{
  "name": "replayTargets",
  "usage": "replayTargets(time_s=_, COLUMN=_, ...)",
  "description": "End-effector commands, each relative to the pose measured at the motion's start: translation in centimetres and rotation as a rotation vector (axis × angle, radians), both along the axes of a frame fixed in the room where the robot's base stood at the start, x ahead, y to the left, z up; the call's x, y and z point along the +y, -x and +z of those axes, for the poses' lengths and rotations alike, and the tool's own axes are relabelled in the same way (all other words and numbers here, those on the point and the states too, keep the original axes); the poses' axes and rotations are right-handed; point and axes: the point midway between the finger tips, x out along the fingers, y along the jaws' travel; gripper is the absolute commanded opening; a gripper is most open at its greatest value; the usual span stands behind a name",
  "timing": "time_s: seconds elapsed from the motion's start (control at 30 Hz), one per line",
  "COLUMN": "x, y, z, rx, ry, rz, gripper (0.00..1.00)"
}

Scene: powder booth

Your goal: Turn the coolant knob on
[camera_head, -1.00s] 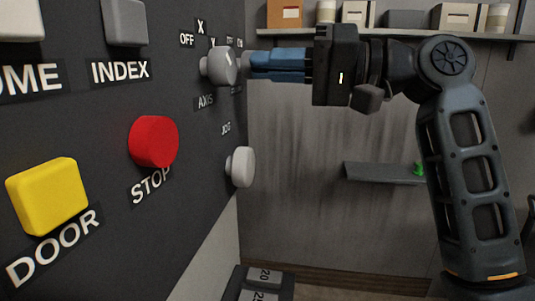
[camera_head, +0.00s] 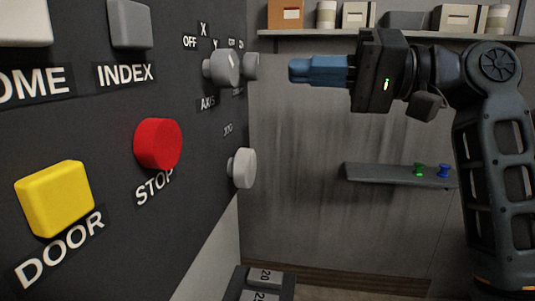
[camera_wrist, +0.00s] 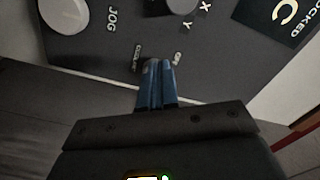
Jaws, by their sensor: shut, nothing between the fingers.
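The grey knob that seems to be the coolant knob (camera_head: 251,66) sits at the far edge of the dark panel, just behind the axis knob (camera_head: 226,68). Small labels by it are too blurred to read surely, and its pointer cannot be made out. My gripper (camera_head: 291,70) has blue fingers, shut and empty, level with this knob and a short gap to its right. In the wrist view, the shut fingers (camera_wrist: 153,62) point at the panel between small labels and hide what lies behind them, so the coolant knob does not show clearly there.
The panel also has a jog knob (camera_head: 243,168), a red STOP button (camera_head: 158,143), a yellow DOOR button (camera_head: 55,198) and a grey INDEX button (camera_head: 130,24). A small shelf (camera_head: 385,174) on the back wall holds a green and a blue piece.

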Motion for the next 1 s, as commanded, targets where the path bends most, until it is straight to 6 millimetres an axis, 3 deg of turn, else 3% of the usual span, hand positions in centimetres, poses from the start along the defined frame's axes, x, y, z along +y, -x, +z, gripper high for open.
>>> replayTargets(time_s=0.4, x=-1.0, y=-0.6, z=-1.0, rx=0.401, ry=-0.078, rz=-0.002, gripper=0.0)
replayTargets(time_s=0.57, x=-1.0, y=-0.7, z=-0.9, rx=0.484, ry=-0.092, rz=-0.001, gripper=0.0)
replayTargets(time_s=1.0, x=3.3, y=-1.5, z=-0.5, rx=0.495, ry=-0.095, rz=0.0, gripper=0.0)
